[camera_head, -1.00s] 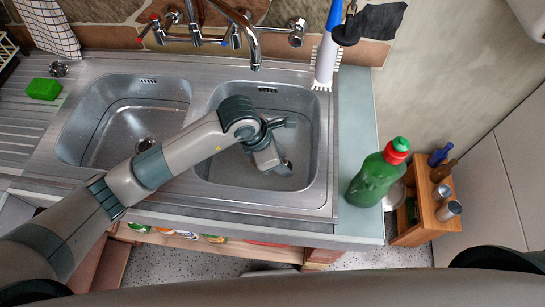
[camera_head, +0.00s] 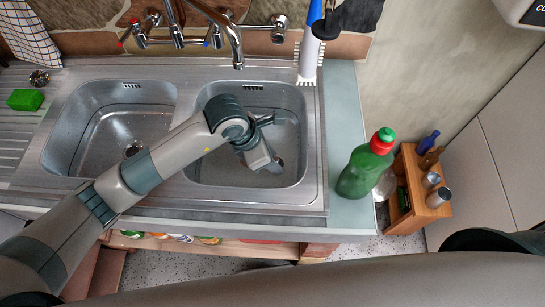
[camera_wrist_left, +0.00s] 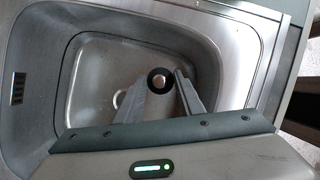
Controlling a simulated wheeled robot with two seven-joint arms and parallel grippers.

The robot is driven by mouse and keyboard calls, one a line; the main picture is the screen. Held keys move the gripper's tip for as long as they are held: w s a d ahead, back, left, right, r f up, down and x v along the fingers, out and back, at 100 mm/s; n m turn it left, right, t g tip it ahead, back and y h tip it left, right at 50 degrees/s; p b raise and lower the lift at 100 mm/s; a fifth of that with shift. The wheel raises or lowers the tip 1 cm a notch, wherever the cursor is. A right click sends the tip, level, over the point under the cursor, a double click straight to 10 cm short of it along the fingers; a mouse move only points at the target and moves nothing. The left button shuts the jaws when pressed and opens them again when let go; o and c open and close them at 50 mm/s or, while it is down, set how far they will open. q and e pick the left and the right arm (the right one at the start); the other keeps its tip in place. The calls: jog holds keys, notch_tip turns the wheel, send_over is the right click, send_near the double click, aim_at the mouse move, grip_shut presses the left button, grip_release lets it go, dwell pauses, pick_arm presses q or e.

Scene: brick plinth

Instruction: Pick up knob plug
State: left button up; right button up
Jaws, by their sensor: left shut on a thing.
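The knob plug (camera_wrist_left: 159,78) is a small black disc with a shiny metal knob. It shows between the two fingers of my left gripper (camera_head: 275,164) in the left wrist view. The gripper is shut on it, inside the right sink basin (camera_head: 213,177). In the head view the gripper points down into the basin and the plug cannot be clearly made out. My right gripper is not in view.
A chrome tap (camera_head: 237,48) hangs over the back of the sink. A green bottle (camera_head: 362,172) stands on the counter to the right. A green sponge (camera_head: 25,99) lies on the drainer. The left basin (camera_head: 75,130) is empty.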

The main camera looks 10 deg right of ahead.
pick_arm(q)
jog(key=shift+r+p, duration=3.6)
jog(key=shift+r, duration=0.15)
